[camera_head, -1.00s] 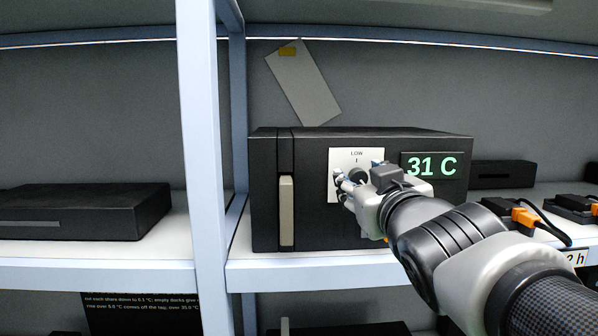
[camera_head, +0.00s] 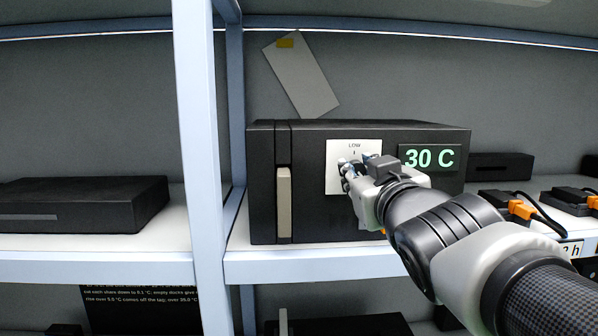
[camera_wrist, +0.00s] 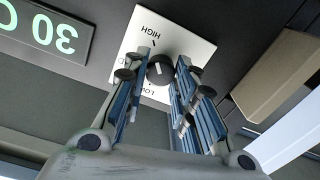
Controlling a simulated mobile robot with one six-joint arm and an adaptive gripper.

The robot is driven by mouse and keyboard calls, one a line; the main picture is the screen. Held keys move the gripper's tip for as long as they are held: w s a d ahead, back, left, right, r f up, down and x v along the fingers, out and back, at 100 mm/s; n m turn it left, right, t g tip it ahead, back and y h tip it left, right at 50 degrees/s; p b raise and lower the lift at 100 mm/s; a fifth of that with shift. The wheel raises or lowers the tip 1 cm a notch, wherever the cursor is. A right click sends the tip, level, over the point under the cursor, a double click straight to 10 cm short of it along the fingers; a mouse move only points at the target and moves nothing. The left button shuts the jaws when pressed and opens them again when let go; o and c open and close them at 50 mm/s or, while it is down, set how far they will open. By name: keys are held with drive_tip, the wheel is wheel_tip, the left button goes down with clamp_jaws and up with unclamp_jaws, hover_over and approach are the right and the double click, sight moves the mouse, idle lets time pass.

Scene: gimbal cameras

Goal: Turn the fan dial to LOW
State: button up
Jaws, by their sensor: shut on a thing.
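The fan dial is a small black round knob (camera_wrist: 160,71) on a white plate (camera_head: 340,180) on the front of a black box. The plate shows LOW with a tick at its top in the head view. In the upturned wrist view the plate (camera_wrist: 190,45) shows HIGH and part of LOW. My gripper (camera_wrist: 163,62) is shut on the dial, one blue-padded finger on each side. A pale mark shows on the knob; I cannot tell which setting it points to. In the head view my gripper (camera_head: 352,172) hides most of the dial.
The black box (camera_head: 310,215) stands on a white shelf and has a beige vertical handle (camera_head: 284,202) at its left. A green display (camera_head: 430,158) reads 30 C. A blue-white post (camera_head: 200,130) stands left. Black devices with orange plugs (camera_head: 521,210) sit right.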

idle(0.3)
drive_tip(key=n+b, duration=0.1)
drive_tip(key=n, duration=0.5)
drive_tip(key=shift+n, duration=0.4)
drive_tip(key=n+b, duration=0.1)
drive_tip(key=n, duration=0.6)
drive_tip(key=shift+a, duration=0.1)
drive_tip(key=n+b, duration=0.1)
drive_tip(key=n, duration=0.2)
drive_tip(key=shift+n+h, duration=0.3)
drive_tip(key=n, duration=0.3)
drive_tip(key=n+b, duration=0.1)
drive_tip(key=n, duration=0.5)
drive_tip(key=shift+f+n, duration=0.1)
drive_tip(key=shift+n, duration=0.3)
drive_tip(key=o, duration=1.1)
